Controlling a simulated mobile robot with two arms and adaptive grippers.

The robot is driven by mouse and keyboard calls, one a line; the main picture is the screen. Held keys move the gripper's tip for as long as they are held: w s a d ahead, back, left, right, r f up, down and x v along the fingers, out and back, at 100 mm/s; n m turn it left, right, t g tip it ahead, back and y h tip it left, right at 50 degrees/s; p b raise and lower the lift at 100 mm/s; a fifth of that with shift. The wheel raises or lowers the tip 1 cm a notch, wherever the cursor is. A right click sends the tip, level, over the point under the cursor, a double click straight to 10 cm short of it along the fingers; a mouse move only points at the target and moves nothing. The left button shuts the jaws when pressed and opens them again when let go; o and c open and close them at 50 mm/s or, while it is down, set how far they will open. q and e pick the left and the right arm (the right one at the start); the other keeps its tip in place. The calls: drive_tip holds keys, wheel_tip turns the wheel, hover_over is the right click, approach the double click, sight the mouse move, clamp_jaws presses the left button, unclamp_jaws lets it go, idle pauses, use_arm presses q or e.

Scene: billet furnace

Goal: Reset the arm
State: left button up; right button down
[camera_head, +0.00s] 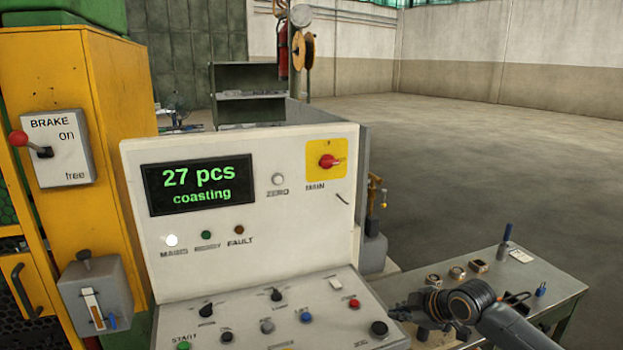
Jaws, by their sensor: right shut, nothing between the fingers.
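My right arm comes in from the lower right. Its gripper (402,312) is shut and empty, just right of the control panel's (250,272) lower right edge and in front of the side table (545,292). I cannot tell whether it touches the panel. My left gripper is out of view. The panel display (199,188) reads "27 pcs coasting" in green. The white MAINS lamp (171,240) is lit; the READY (206,235) and FAULT (238,230) lamps look dim.
A yellow machine frame (120,95) with a red-knobbed brake lever (18,138) stands at the left. Small metal rings (457,272) and a blue-handled tool (507,233) are on the side table. Open floor (480,170) lies behind it.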

drive_tip(key=s+a+f+m+g, duration=0.1)
drive_tip(key=s+a+f, duration=0.45)
drive_tip(key=s, duration=0.35)
drive_tip(key=s+a+f+m+g, duration=0.1)
drive_tip(key=s+a+f+m, duration=0.1)
drive_tip(key=s+a+f, duration=0.6)
drive_tip(key=s+d+m+g+h, duration=0.1)
drive_tip(key=s+d+m+h, duration=0.15)
drive_tip(key=s+d, duration=0.4)
drive_tip(key=s+d+m+h, duration=0.1)
drive_tip(key=s+d+m, duration=0.25)
drive_tip(key=s, duration=0.65)
drive_tip(key=s+d+m+g+h, duration=0.1)
drive_tip(key=s+d+m, duration=0.3)
drive_tip(key=s, duration=0.4)
wheel_tip(320, 180, down, 28)
drive_tip(key=s+g+b, duration=0.2)
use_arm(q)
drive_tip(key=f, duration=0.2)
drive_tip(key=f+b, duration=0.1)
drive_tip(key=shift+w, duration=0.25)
use_arm(e)
drive_tip(key=s+d+f, duration=0.2)
drive_tip(key=s+f, duration=1.4)
drive_tip(key=shift+s+d+f+g, duration=0.25)
drive_tip(key=shift+d+f+g, duration=0.1)
drive_tip(key=shift+d+g, duration=0.05)
